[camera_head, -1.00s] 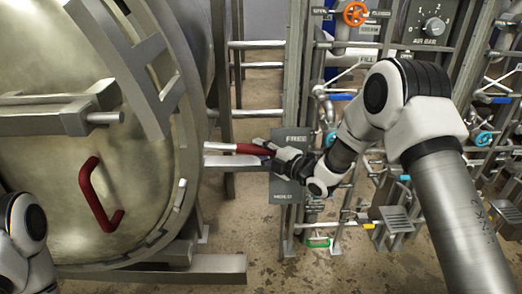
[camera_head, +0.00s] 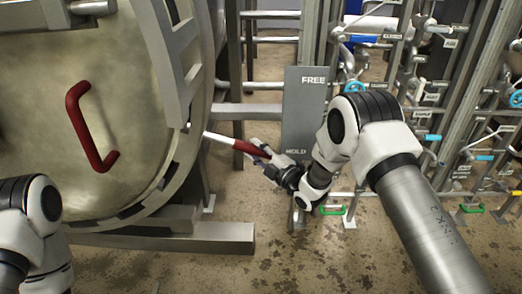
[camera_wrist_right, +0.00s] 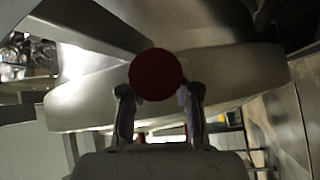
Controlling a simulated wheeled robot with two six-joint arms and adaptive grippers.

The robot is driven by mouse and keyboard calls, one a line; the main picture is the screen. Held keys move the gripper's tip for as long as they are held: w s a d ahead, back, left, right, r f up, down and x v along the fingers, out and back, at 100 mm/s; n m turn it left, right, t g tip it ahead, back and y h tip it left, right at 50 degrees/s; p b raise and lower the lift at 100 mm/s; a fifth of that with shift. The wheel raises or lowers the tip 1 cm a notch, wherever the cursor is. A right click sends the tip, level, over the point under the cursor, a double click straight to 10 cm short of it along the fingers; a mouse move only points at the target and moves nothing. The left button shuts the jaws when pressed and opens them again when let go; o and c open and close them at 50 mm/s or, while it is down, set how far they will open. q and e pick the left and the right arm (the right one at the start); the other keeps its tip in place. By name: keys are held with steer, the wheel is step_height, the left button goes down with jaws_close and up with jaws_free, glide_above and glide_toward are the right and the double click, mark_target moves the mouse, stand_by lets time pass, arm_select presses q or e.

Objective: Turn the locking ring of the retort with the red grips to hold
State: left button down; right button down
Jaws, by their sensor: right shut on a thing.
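The retort's round metal door (camera_head: 60,80) fills the left of the head view, with the locking ring (camera_head: 176,172) around its edge. A pale lever bar (camera_head: 217,138) sticks out from the ring's right side and slopes down to the right. It ends in a red grip (camera_head: 248,148). My right gripper (camera_head: 266,158) is shut on this grip. In the right wrist view the grip's round end (camera_wrist_right: 156,74) sits between the two fingers (camera_wrist_right: 158,103). A bent red handle (camera_head: 84,125) is on the door. My left arm shows at the lower left, its gripper out of view.
A grey plate (camera_head: 306,110) marked FREE at top and HOLD lower down stands just behind my right gripper; the grip is near the HOLD level. Pipe racks with valves (camera_head: 437,85) fill the right. A metal beam (camera_head: 215,237) lies low beside the retort.

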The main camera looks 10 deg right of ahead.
steer(key=shift+s+a+f, duration=0.2)
steer(key=shift+s+f, duration=0.05)
steer(key=shift+f, duration=0.5)
steer(key=c, duration=1.2)
jaws_free()
steer(key=o, duration=0.4)
steer(key=shift+w+a+f, duration=0.2)
steer(key=shift+f, duration=0.05)
steer(key=shift+r, duration=0.1)
steer(key=shift+d+r, duration=0.1)
steer(key=shift+d, duration=0.05)
steer(key=shift+s+d, duration=0.1)
steer(key=shift+s, duration=0.1)
steer(key=v, duration=1.1)
steer(key=shift+s+d+r, duration=0.15)
steer(key=shift+s, duration=0.1)
